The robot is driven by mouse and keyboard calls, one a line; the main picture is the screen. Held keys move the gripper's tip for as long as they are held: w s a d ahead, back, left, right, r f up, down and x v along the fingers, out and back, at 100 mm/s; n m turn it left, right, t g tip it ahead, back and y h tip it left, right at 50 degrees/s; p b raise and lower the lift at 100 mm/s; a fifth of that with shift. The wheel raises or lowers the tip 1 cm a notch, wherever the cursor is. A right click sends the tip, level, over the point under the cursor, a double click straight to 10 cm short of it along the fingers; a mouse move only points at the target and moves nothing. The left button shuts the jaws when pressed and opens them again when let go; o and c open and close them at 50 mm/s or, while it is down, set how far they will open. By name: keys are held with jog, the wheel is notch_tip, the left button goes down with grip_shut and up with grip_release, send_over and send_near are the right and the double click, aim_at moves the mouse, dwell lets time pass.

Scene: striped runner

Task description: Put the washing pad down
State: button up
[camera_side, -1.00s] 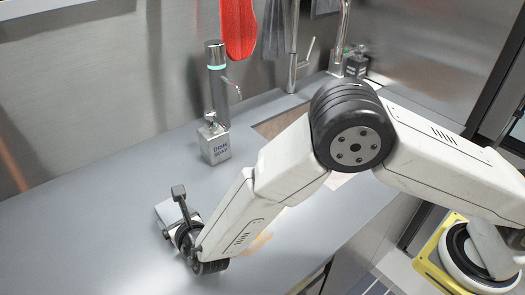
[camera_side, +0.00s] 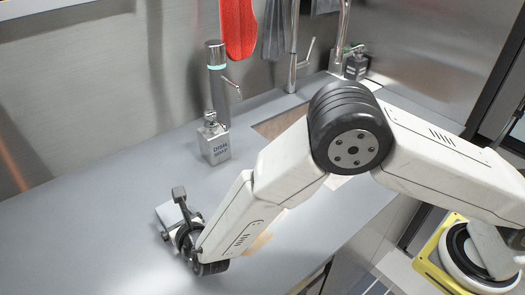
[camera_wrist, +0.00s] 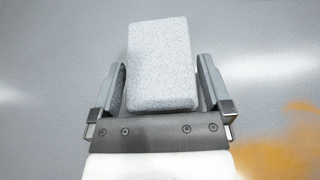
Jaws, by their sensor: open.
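The washing pad (camera_wrist: 160,62) is a light grey, speckled block with rounded corners. In the wrist view it sits between the two fingers of my gripper (camera_wrist: 162,85), with a gap on each side. My gripper is open around it. In the side view, my gripper (camera_side: 178,222) is low over the grey counter, and part of the pad (camera_side: 166,213) shows behind it. The pad appears to rest on the counter; its underside is hidden.
A dish soap bottle (camera_side: 214,142) stands behind my gripper, near a metal dispenser (camera_side: 216,85). An orange-brown patch (camera_wrist: 285,145) lies at lower right in the wrist view. The counter (camera_side: 80,235) to the left is clear.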

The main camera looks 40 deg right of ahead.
jog(key=v, duration=1.2)
dwell(0.5)
